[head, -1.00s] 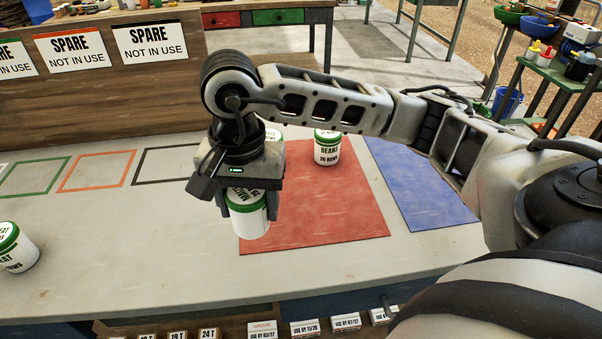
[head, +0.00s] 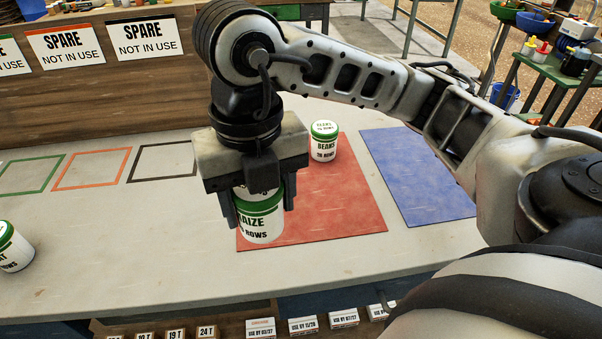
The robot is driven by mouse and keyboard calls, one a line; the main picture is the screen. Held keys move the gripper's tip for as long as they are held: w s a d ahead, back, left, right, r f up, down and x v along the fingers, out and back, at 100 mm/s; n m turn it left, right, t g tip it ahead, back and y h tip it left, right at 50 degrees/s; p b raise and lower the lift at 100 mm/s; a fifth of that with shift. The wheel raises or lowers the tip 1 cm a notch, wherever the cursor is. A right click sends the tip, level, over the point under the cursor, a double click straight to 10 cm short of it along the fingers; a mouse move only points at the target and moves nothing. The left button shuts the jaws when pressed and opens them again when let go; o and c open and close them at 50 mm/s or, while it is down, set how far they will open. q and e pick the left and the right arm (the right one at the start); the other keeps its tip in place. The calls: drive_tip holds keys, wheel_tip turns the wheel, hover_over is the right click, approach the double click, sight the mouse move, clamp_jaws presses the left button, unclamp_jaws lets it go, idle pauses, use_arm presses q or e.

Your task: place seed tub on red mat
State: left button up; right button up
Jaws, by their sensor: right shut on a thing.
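My right gripper (head: 259,205) points down with its fingers on both sides of a white seed tub (head: 262,228) with a green lid, labelled as maize. The tub is upright over the front left part of the red mat (head: 335,215). I cannot tell whether its base touches the mat. A beans tub (head: 323,147) with a green lid stands upright on the far part of the mat. Another green-lidded tub (head: 12,252) is cut off by the left edge of the view. My left gripper is not in view.
A blue mat (head: 418,180) lies right of the red one. Green (head: 30,190), orange (head: 88,186) and black (head: 160,179) outlined squares are empty on the bench at left. Spare signs (head: 146,39) stand behind. Small boxes (head: 303,325) line the shelf below the front edge.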

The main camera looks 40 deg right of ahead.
drive_tip(key=shift+s+r+m, duration=0.15)
drive_tip(key=shift+s+m, duration=0.05)
drive_tip(key=shift+m, duration=0.9)
drive_tip(key=shift+w+d, duration=0.2)
drive_tip(key=shift+d, duration=0.05)
drive_tip(key=shift+m, duration=0.3)
drive_tip(key=w+d+f, duration=0.2)
drive_tip(key=w, duration=0.1)
drive_tip(key=w+d+f, duration=0.3)
drive_tip(key=w+d+f+b, duration=0.1)
drive_tip(key=w+d+f, duration=0.1)
drive_tip(key=w+f, duration=0.1)
drive_tip(key=shift+w+d+f, duration=0.2)
drive_tip(key=shift+d, duration=0.1)
drive_tip(key=shift+w+d+f, duration=0.25)
drive_tip(key=shift+w+f, duration=0.05)
drive_tip(key=shift+f, duration=0.2)
drive_tip(key=shift+w+d+f, duration=0.1)
drive_tip(key=shift+w+f, duration=0.1)
drive_tip(key=shift+f, duration=1.55)
drive_tip(key=shift+f, duration=0.1)
